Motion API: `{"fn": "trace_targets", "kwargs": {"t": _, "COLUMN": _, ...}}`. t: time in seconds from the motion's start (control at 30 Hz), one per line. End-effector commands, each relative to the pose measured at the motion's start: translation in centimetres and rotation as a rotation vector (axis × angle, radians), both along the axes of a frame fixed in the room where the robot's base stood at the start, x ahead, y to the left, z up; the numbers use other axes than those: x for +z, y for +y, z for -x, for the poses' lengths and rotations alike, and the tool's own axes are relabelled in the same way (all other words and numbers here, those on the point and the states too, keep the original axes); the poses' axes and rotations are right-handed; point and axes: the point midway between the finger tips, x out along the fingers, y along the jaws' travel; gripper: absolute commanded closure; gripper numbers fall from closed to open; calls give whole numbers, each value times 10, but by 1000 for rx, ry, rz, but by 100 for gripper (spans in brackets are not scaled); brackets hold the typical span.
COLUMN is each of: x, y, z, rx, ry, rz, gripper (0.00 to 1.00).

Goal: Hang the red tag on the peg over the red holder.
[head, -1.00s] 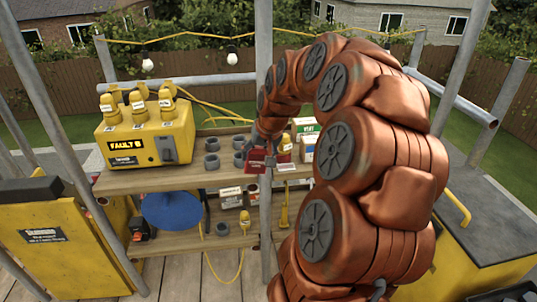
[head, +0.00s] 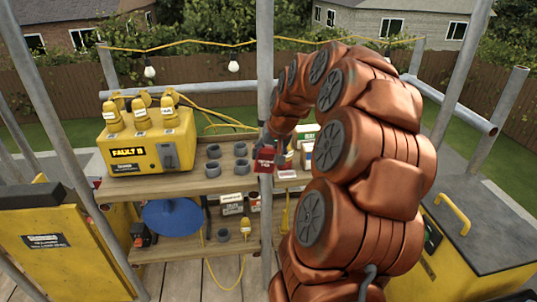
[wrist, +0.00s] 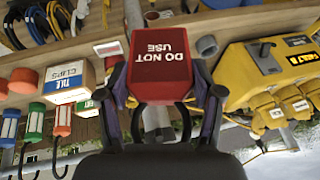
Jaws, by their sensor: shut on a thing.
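The red tag (head: 265,160) is a small red block with white lettering, held upright just in front of a grey scaffold pole (head: 265,60). In the wrist view the tag (wrist: 160,62) reads "DO NOT USE" upside down. My gripper (wrist: 160,95) is shut on it, one dark finger at each side. In the head view my gripper (head: 272,138) is partly hidden by my arm.
A wooden shelf (head: 180,188) carries a yellow fault box (head: 150,150) with yellow plugs and several grey rings (head: 213,169). A tile clips box (wrist: 68,82) stands near my gripper. Yellow cabinets flank the deck. A yellow cable (head: 226,283) hangs below the shelf.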

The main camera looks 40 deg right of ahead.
Motion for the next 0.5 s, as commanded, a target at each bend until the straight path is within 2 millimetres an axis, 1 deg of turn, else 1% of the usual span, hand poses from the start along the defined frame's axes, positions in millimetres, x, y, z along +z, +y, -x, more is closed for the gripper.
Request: {"fn": "trace_targets", "kwargs": {"t": 0.5, "x": -2, "y": -15, "z": -20, "rx": 0, "ry": 1, "rz": -1, "gripper": 68}}
